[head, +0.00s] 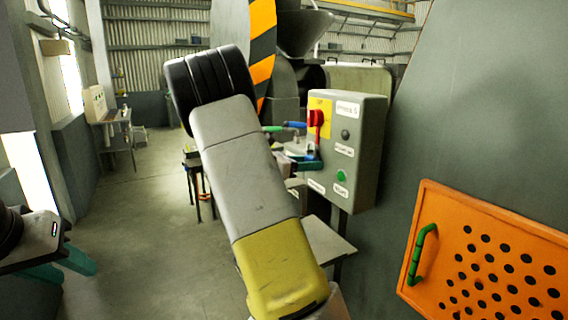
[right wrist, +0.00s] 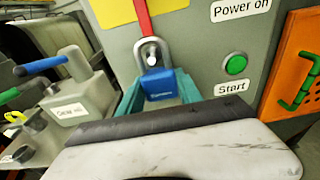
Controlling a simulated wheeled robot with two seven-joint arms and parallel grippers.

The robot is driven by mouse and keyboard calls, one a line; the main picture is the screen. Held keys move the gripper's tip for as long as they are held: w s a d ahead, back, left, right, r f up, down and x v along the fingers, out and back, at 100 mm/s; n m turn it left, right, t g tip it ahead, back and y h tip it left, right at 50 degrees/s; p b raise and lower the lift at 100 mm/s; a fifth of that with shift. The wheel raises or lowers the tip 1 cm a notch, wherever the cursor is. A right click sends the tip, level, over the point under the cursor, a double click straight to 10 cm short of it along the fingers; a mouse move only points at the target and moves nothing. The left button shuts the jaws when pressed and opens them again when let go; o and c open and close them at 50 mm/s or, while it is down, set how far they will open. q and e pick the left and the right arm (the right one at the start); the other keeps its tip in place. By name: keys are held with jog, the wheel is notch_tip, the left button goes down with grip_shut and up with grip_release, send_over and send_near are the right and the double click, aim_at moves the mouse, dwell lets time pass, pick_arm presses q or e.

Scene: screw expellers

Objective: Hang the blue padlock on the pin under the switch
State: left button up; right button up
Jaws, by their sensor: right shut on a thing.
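The blue padlock (right wrist: 160,86) is upright in the right wrist view, with its grey shackle (right wrist: 141,50) on top. My right gripper (right wrist: 160,96) is shut on the padlock body, a teal finger on each side, close to the control box. A pale pin (right wrist: 152,60) shows inside the shackle loop, below the red switch handle (right wrist: 145,18); I cannot tell whether the shackle bears on it. In the head view the red switch (head: 317,121) sits on a yellow plate, and my right arm partly hides the gripper. My left gripper (head: 62,266) is open and empty at the far left.
The grey control box (head: 364,150) carries a green start button (head: 341,175). An orange perforated panel (head: 480,250) with a green handle is to the right. Blue and green levers (right wrist: 40,65) stand left of the box. Open floor lies to the left.

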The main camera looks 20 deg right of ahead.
jog(key=shift+d, duration=0.3)
jog(key=shift+f, duration=0.15)
